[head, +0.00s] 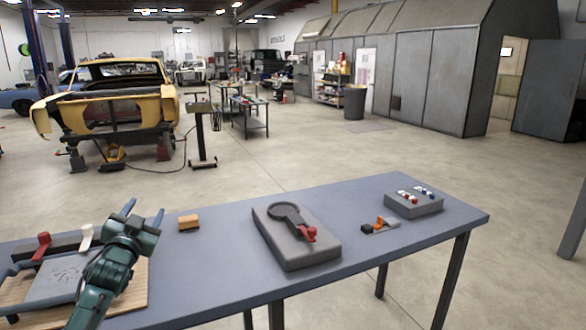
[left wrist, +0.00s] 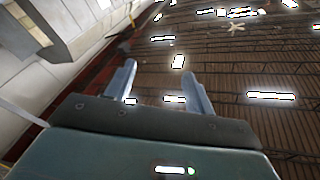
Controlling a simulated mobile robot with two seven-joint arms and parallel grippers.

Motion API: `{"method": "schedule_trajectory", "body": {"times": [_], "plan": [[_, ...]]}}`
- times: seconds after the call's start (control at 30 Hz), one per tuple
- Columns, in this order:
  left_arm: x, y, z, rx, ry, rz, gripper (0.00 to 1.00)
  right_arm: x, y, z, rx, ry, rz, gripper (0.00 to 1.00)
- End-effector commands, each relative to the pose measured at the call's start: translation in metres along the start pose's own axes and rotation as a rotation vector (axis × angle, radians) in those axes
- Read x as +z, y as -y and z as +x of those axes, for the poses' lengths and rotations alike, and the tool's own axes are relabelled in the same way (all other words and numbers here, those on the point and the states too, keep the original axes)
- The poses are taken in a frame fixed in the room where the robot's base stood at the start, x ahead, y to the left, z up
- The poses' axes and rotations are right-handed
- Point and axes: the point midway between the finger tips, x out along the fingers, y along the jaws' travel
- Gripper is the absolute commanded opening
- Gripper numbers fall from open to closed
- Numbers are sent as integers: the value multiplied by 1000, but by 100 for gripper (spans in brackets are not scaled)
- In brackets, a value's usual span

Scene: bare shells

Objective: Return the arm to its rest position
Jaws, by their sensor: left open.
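My left gripper (head: 143,212) is in the head view at the lower left, raised in front of the left part of the table. Its two blue-grey fingers are spread apart with nothing between them. In the left wrist view the open fingers (left wrist: 161,85) point up toward the ceiling and its lights. The dark green left arm comes in from the bottom edge and covers part of the board behind it. My right gripper is not in view.
The blue-grey table (head: 210,262) holds a wooden board (head: 133,292) with a grey plate, an orange block (head: 189,222), a grey box with a red-handled lever (head: 297,248), small parts (head: 380,226) and a button box (head: 413,205). Open floor lies beyond.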

Motion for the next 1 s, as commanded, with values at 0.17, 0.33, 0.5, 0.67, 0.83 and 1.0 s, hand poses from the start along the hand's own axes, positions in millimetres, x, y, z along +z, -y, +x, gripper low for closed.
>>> {"method": "schedule_trajectory", "body": {"times": [0.17,0.33,0.5,0.67,0.83,1.0], "plan": [[48,-19,-9,63,246,-161,54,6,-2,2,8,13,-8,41],[83,-76,-59,146,285,-158,54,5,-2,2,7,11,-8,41],[115,-134,-126,242,346,-179,54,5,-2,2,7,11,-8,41],[141,-194,-220,352,428,-227,54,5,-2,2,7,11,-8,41],[146,-241,-333,456,527,-307,54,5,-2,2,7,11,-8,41],[135,-262,-413,515,608,-380,54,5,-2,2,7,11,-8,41]]}}
